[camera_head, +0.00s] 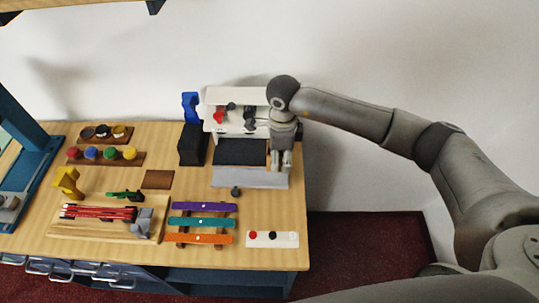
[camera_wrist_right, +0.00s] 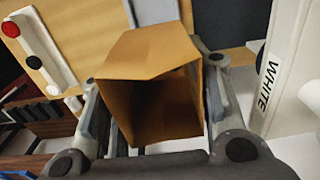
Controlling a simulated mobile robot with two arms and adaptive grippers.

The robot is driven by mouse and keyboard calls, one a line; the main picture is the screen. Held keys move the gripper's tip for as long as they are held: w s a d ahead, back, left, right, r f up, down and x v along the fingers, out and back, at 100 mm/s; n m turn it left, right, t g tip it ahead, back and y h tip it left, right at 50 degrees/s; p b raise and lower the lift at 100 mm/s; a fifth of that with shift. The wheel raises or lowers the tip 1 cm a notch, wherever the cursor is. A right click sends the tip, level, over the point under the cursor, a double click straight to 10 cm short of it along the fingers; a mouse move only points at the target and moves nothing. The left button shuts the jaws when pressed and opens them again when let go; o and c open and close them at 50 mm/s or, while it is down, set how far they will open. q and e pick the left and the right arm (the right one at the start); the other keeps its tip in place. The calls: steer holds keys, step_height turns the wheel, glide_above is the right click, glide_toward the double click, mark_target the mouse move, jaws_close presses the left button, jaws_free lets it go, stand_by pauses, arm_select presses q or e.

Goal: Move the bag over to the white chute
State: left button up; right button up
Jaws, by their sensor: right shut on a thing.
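The bag (camera_wrist_right: 155,95) is a brown paper bag, seen in the right wrist view with its open mouth toward the camera and its inside dark. My right gripper (camera_wrist_right: 158,105) is shut on it, with a finger on each side. In the head view my right gripper (camera_head: 281,163) points down at the right side of the white machine (camera_head: 235,97); the bag cannot be made out there. In the wrist view a white panel (camera_wrist_right: 290,55) with a "WHITE" label (camera_wrist_right: 268,83) stands close to the right of the bag. My left gripper is not in view.
A grey tray (camera_head: 240,180) lies before the machine, with a black box (camera_head: 192,146) to its left. Coloured bars (camera_head: 202,222), a white strip with knobs (camera_head: 261,239) and a wooden board (camera_head: 75,231) fill the front. The counter ends just right of the gripper.

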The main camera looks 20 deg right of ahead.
mark_target(279, 178)
steer(key=shift+w+f+b, duration=0.1)
steer(key=shift+f+b, duration=0.6)
steer(key=shift+f, duration=0.55)
steer(key=shift+f+b, duration=0.8)
steer(key=shift+f, duration=0.8)
steer(key=shift+f+b, duration=0.65)
steer(key=o, duration=0.9)
steer(key=shift+r, duration=0.1)
step_height(279, 178, up, 12)
steer(key=shift+f, duration=0.1)
